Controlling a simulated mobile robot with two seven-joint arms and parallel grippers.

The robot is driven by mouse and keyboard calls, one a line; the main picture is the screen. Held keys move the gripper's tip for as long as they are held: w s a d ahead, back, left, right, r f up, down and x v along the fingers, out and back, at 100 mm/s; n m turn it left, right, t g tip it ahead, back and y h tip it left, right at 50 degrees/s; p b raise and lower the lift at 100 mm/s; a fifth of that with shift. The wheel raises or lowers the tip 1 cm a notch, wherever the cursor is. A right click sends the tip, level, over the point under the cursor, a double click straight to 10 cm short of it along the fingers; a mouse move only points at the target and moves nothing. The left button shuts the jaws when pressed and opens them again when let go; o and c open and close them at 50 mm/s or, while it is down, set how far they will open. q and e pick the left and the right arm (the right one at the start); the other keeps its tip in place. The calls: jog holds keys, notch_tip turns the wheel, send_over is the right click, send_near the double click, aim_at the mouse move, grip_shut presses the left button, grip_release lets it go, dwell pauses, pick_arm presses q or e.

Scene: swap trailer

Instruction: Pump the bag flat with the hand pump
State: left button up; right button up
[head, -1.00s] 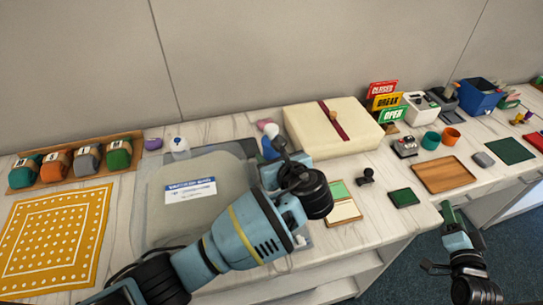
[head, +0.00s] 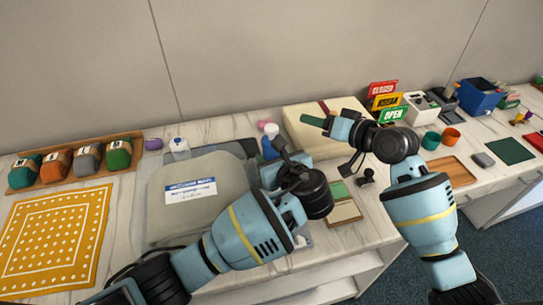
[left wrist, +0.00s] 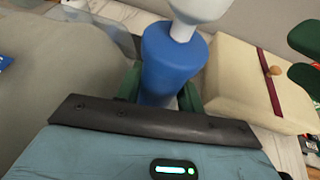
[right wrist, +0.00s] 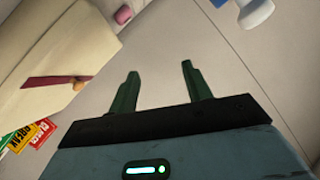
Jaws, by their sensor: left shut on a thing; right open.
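The bag (head: 160,180) is a large, pale grey, puffed-up bag with a white and blue label, lying on the counter left of my left arm. The hand pump (head: 269,146) has a blue body and white top; it also shows in the left wrist view (left wrist: 172,62). My left gripper (left wrist: 160,92) is shut on the pump's blue body, and the pump stands close beside the bag. My right gripper (right wrist: 160,70) is open and empty, to the right of the pump (right wrist: 258,14) in the head view, above the cream box. Its fingers (head: 312,120) point left.
The cream box (head: 296,117) with a dark red band lies behind my right gripper. A yellow dotted cloth (head: 55,235) and a tray of colored rolls (head: 75,165) are at left. Signs (head: 386,100), cups and a wooden tray (head: 452,168) are at right.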

aim_at(274, 127)
jog(key=s+a+r+n+g+h, duration=0.1)
jog(key=a+r+n+g, duration=0.1)
jog(key=a+r+n, duration=0.1)
jog(key=s+a+r+n+g+h, duration=0.1)
jog(key=a+r+n+g, duration=0.2)
jog(key=a+r+n, duration=0.1)
jog(key=s+a+r+n+g+h, duration=0.1)
jog(key=s+a+r+n+g, duration=0.1)
jog(key=a+r+n+g, duration=0.1)
jog(key=shift+a+r+n, duration=0.2)
jog(key=shift+a+n, duration=0.6)
jog(key=shift+n, duration=0.2)
jog(key=shift+s+d+r+n+g+h, duration=0.25)
jog(key=shift+s+r+n+g+h, duration=0.15)
jog(key=shift+r+n+g+h, duration=0.3)
jog(key=shift+f, duration=5)
